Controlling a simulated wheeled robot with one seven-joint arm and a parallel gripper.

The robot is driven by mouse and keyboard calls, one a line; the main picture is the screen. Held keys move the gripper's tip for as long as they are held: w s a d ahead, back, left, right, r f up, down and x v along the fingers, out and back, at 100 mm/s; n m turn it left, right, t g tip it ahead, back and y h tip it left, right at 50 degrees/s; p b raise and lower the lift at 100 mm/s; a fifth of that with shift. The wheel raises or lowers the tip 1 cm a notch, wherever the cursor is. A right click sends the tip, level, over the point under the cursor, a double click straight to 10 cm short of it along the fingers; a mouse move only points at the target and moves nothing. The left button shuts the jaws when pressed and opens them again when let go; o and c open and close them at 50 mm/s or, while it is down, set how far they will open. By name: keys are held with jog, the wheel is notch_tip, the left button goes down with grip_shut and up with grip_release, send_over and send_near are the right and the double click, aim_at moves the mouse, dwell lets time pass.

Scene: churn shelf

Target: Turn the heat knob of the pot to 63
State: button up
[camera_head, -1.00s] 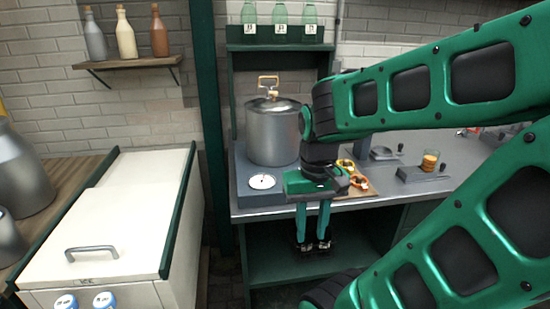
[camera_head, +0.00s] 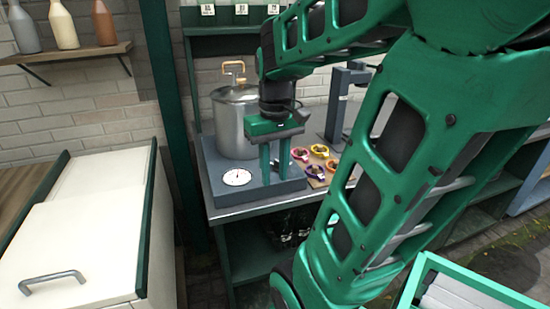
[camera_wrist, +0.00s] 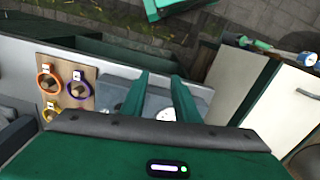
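The silver pot (camera_head: 229,125) with its wooden-handled lid stands on a grey heating base (camera_head: 216,200). A round white dial (camera_head: 237,177) with a dark pointer sits on the base's front left; its numbers are too small to read. The dial also shows between the fingers in the wrist view (camera_wrist: 164,114). My gripper (camera_head: 275,181) points down with its two green fingers apart and empty, over the base's front, right of the dial. In the wrist view my gripper (camera_wrist: 160,76) shows a clear gap between the fingers. I cannot make out a heat knob; the fingers may hide it.
A wooden board (camera_wrist: 88,72) with several coloured rings lies right of the base in the head view. A dark stand (camera_head: 340,105) rises behind it. A white chest (camera_head: 85,240) with a bar handle stands at the left. Bottles stand on a wall shelf (camera_head: 70,55).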

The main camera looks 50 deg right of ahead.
jog(key=w+d+r+n, duration=0.2)
jog(key=w+d+r, duration=0.15)
jog(key=d, duration=0.25)
jog(key=w+d+r+n, duration=0.1)
jog(key=w+d+r, duration=0.1)
jog(key=w+d, duration=0.35)
jog(key=f, duration=0.7)
jog(key=s+f, duration=0.1)
jog(key=f, duration=0.2)
jog(key=shift+d+f, duration=0.15)
jog(key=shift+d, duration=0.05)
grip_shut()
